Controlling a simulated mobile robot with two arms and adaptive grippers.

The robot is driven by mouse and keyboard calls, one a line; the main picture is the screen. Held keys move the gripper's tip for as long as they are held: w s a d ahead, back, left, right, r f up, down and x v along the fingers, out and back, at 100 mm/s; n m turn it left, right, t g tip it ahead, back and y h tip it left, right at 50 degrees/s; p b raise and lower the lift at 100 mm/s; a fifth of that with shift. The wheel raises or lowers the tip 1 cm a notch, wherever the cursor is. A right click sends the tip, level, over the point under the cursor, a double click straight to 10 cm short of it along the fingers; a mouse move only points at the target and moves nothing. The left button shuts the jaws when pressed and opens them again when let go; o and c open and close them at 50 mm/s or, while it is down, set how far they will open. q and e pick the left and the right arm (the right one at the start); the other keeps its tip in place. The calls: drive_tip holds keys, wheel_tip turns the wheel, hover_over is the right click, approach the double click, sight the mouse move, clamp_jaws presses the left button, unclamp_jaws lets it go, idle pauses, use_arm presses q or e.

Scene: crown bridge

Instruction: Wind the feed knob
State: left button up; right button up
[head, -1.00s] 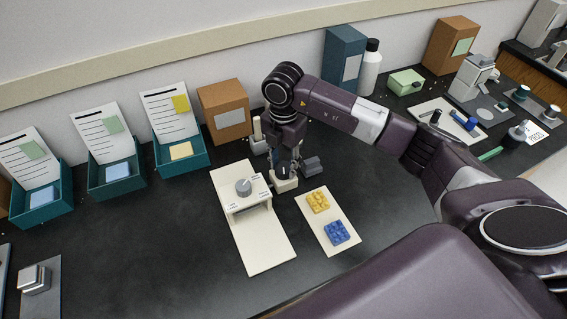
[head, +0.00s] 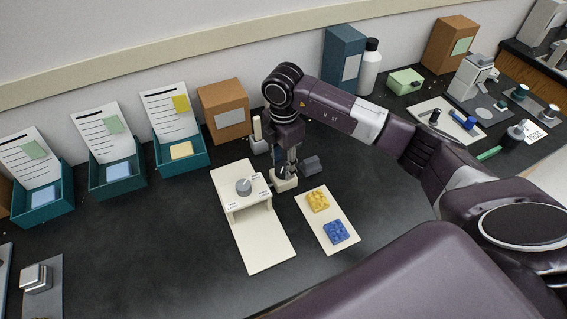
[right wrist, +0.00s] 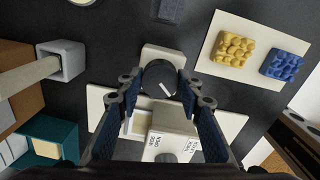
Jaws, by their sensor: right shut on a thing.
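A dark round knob (right wrist: 158,78) with a white line across its top sits on a small cream block (right wrist: 163,55). My right gripper (right wrist: 160,84) points down at it and is shut on this dark knob, a finger on each side. In the head view the right gripper (head: 284,172) stands over the cream block (head: 284,186), and the fingers mostly hide the knob. Beside it, to the left, a white bridge-shaped stand (head: 262,250) carries a grey knob (head: 243,186) with small labels around it. My left gripper is in neither view.
A white plate (head: 345,243) with a yellow (head: 318,201) and a blue studded piece (head: 335,232) lies just right of the gripper. A brown box (head: 222,112) and teal trays (head: 118,187) stand behind and left.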

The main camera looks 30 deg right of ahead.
sight(284, 166)
drive_tip(key=shift+w+d+r, duration=0.1)
drive_tip(key=o, duration=1.2)
drive_tip(key=shift+c, duration=0.2)
wheel_tip(284, 166, up, 12)
